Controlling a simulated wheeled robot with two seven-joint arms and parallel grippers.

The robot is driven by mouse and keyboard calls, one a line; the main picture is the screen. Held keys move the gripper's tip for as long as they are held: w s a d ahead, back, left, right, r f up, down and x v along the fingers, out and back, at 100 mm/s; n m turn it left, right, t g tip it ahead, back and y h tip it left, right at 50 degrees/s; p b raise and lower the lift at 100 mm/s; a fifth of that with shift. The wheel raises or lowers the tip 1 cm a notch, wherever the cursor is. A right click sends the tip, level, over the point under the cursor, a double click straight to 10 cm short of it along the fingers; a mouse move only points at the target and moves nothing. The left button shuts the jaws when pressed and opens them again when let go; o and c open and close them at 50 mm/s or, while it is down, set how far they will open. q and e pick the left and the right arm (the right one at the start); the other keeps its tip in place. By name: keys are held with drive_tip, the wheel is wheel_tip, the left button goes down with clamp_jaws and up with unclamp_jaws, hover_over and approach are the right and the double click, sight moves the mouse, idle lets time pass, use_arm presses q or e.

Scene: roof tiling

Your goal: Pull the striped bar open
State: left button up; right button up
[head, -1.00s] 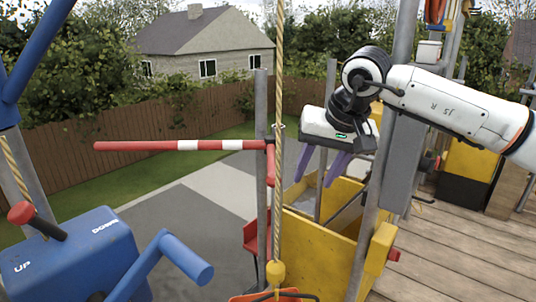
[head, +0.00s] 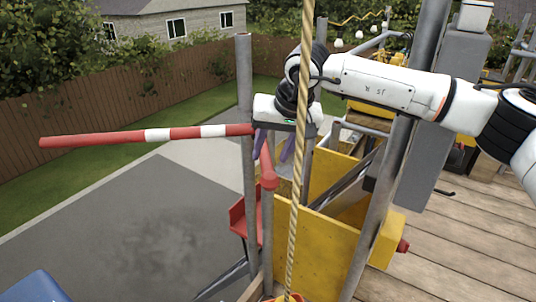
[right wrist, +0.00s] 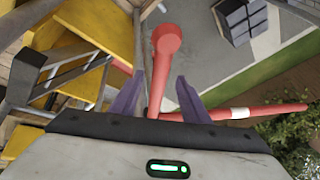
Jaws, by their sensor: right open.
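The striped bar (head: 185,132), red with white bands, reaches out level to the left from beside a grey post (head: 246,110). At its right end a red arm (head: 267,170) bends down to a rounded knob. My right gripper (head: 273,146) is over this end, with its purple fingers pointing down. In the right wrist view the fingers (right wrist: 160,98) are apart, and the red arm (right wrist: 160,75) runs between them, without a clear grip. The striped bar (right wrist: 255,111) extends to the right there. My left gripper is out of view.
A yellow rope (head: 297,150) hangs in front of my right gripper. Yellow panels (head: 320,250) and a slanted grey post (head: 395,150) stand to the right, by a wooden deck (head: 450,240). A blue box (head: 38,288) shows at lower left. Open paving lies under the bar.

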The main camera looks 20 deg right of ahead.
sight(268, 159)
drive_tip(key=shift+x, duration=1.55)
clamp_jaws()
